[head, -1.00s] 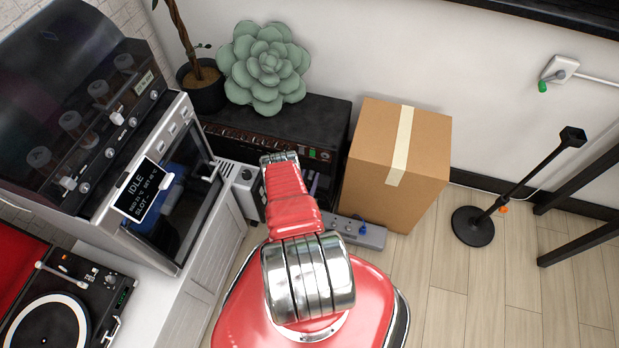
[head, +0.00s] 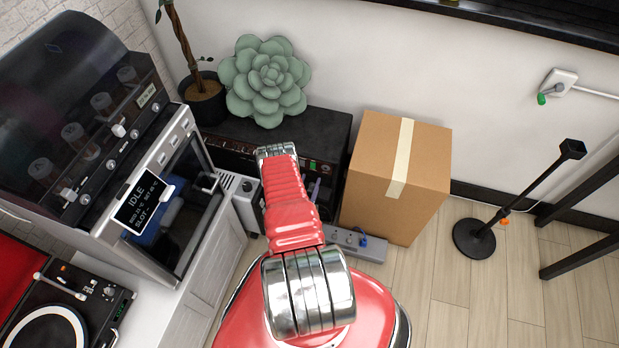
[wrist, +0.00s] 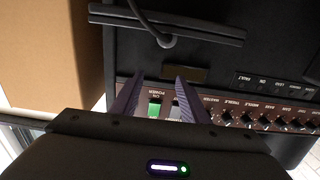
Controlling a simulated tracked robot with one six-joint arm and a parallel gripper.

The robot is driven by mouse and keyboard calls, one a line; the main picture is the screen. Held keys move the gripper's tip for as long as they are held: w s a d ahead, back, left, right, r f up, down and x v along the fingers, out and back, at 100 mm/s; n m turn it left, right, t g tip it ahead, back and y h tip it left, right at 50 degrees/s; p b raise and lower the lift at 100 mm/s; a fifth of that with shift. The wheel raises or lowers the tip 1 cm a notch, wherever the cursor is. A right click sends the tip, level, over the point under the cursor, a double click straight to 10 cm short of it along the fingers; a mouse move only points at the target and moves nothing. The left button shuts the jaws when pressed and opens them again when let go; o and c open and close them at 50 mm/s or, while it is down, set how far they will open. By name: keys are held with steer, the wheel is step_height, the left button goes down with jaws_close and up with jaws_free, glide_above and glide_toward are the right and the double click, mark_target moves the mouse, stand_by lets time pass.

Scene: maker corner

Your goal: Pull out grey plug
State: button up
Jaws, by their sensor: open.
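I cannot make out a grey plug for certain in either view. A grey power strip (head: 340,236) lies on the floor in front of the cardboard box, partly hidden by my arm; a blue plug (head: 363,241) sits in it. My gripper (wrist: 159,80) is open, with two purple fingers apart and nothing seen between them. In the wrist view it is over the front of a black amplifier (wrist: 220,70), near a green power switch (wrist: 154,108) and a pale switch beside it. A dark cable (wrist: 140,14) crosses the amplifier handle.
The cardboard box (head: 375,180) stands right of the amplifier, close to my arm. The oven cabinet (head: 160,220) is on the left. A black stand (head: 474,238) and a wall socket with a green-tipped plug (head: 543,98) are at right.

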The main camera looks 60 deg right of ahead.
steer(key=shift+r, duration=2.15)
steer(key=shift+s, duration=0.1)
